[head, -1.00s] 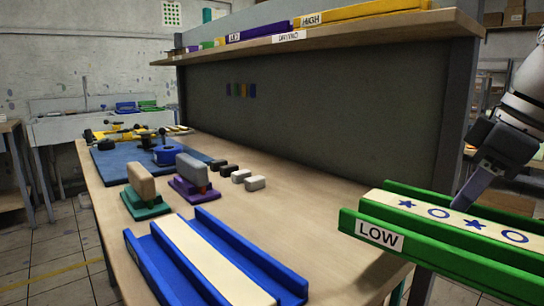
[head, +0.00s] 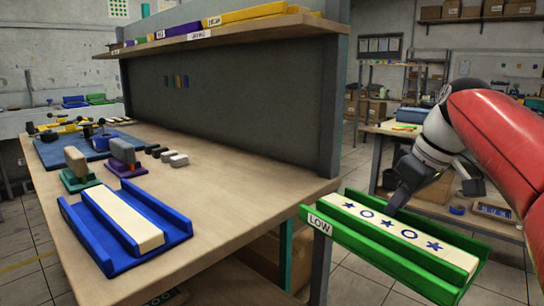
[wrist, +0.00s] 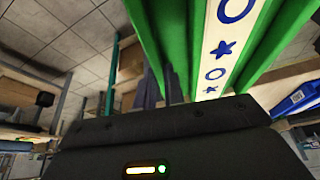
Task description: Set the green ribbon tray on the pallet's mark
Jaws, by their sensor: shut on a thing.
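The green ribbon tray (head: 372,256) carries a "LOW" label at its near left end. A cream ribbon (head: 400,232) printed with blue stars and rings lies along its channel. My gripper (head: 394,204) is shut on the tray and holds it in the air, to the right of the workbench's end.
The workbench (head: 235,185) holds a blue tray (head: 175,222) with a plain cream strip, and stamps on green and purple bases. A shelf (head: 225,38) runs above it. Another table (head: 450,140) stands behind my arm. Tiled floor shows between them.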

